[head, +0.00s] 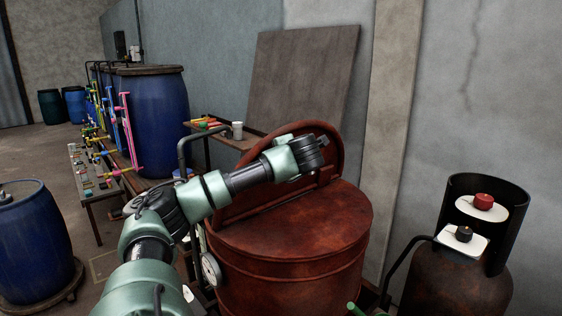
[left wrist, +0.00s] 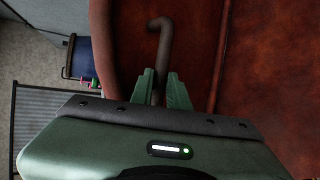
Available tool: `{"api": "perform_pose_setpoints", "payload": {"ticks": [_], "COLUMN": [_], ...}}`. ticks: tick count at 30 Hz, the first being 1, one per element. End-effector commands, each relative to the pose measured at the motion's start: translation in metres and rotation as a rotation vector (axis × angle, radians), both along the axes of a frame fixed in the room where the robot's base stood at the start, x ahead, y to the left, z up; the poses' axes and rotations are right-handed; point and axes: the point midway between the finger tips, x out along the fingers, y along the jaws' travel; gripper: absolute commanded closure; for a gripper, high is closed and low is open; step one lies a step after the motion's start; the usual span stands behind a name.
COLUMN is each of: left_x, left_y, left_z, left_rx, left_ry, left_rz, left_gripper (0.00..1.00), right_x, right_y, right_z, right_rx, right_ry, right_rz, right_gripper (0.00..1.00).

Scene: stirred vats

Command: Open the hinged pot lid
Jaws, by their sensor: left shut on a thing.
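The pot (head: 290,275) is a large, rusty red drum with a flat red top in front. Its round-edged lid (head: 237,204) stands steeply raised behind that top, along a straight hinge line. My left arm reaches across the lid's face and hides part of it. My left gripper (head: 322,141) is at the lid's upper right in the head view. In the left wrist view the green fingers (left wrist: 160,80) are shut on a dark bent handle (left wrist: 160,42) in front of the red metal.
A gas cylinder (head: 455,285) with a dark collar stands at the right. A grey board (head: 300,80) leans on the wall behind the lid. A small table (head: 215,132) with a white cup (head: 238,131) is behind my arm. Blue barrels (head: 160,115) stand at the left.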

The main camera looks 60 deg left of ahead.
Motion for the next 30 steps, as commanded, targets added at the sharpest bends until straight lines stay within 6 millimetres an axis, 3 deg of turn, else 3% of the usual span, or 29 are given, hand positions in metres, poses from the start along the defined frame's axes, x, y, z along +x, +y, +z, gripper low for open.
{"api": "perform_pose_setpoints", "payload": {"ticks": [1,8,9,10,11,30], "left_x": [-0.0016,-0.0019,-0.0020,-0.0020,-0.0019,-0.0014], "left_y": [0.0008,0.0010,0.0010,0.0010,0.0010,-0.0021], "left_z": [-0.0110,-0.0110,-0.0110,-0.0108,-0.0102,-0.0028], "left_rx": [-0.012,-0.012,-0.011,-0.011,-0.010,-0.005], "left_ry": [0.020,0.021,0.021,0.020,0.019,0.007], "left_rz": [0.007,0.008,0.009,0.008,0.008,0.002], "left_gripper": [1.00,1.00,0.73,0.64,0.62,0.62], "right_x": [0.0000,0.0002,0.0000,-0.0001,-0.0002,0.0010], "right_y": [0.0001,-0.0005,-0.0011,-0.0022,-0.0033,-0.0057], "right_z": [-0.0010,-0.0009,-0.0009,-0.0010,-0.0009,-0.0013], "right_rx": [0.000,-0.001,-0.001,-0.003,-0.004,-0.007], "right_ry": [0.000,0.000,0.000,-0.001,0.000,-0.001], "right_rz": [0.000,-0.001,-0.002,-0.002,-0.002,-0.003], "right_gripper": [0.64,0.64,0.64,0.64,0.64,0.64]}}
